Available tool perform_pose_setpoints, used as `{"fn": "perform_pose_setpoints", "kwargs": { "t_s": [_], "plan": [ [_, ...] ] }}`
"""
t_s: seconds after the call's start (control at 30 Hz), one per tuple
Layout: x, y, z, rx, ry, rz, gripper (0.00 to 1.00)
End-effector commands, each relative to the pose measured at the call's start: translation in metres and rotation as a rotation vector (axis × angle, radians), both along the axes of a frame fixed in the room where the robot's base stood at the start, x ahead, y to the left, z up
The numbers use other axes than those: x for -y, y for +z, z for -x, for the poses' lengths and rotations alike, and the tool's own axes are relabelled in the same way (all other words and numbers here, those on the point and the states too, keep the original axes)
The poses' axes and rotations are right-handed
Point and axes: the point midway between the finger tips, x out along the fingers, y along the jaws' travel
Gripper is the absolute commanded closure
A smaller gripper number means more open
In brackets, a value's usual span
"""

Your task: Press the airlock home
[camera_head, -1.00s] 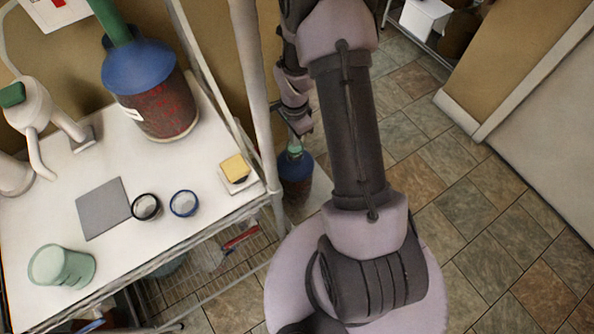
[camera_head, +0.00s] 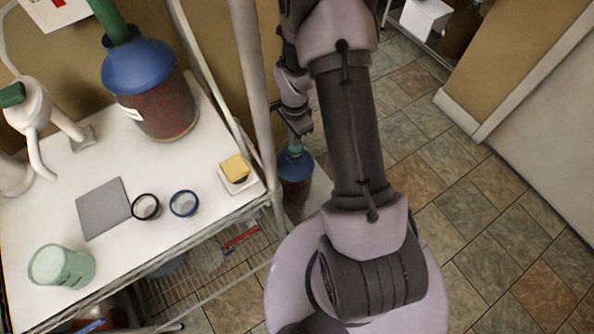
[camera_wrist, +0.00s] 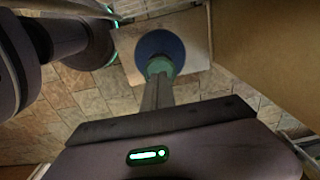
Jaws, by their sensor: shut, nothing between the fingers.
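A bucket with a blue lid (camera_head: 294,166) and a dark reddish body stands low behind my arm in the head view. A green airlock (camera_head: 295,146) stands on top of its lid, partly covered by my gripper (camera_head: 301,127). In the wrist view the blue lid (camera_wrist: 160,50) is seen from above, with the green airlock (camera_wrist: 160,66) over it, just past the tips of my gripper (camera_wrist: 159,78). My gripper is shut and empty. Its tips are at or just above the airlock's top; I cannot tell whether they touch.
A white table (camera_head: 150,215) stands at the left with a larger blue-topped bucket (camera_head: 150,85), a green cup (camera_head: 62,266), two small rings and a yellow sponge (camera_head: 235,168). A shelf post (camera_head: 252,90) rises close left of the arm. Tiled floor (camera_head: 480,220) is open at right.

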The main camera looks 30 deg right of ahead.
Motion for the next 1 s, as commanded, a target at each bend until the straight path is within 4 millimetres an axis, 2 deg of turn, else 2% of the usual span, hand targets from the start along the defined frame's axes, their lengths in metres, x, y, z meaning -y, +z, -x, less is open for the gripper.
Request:
{"fn": "perform_pose_setpoints", "kwargs": {
  "t_s": [1.0],
  "plan": [
    [0.000, -0.019, 0.000, 0.000, 0.000, 0.000, 1.00]
  ]
}}
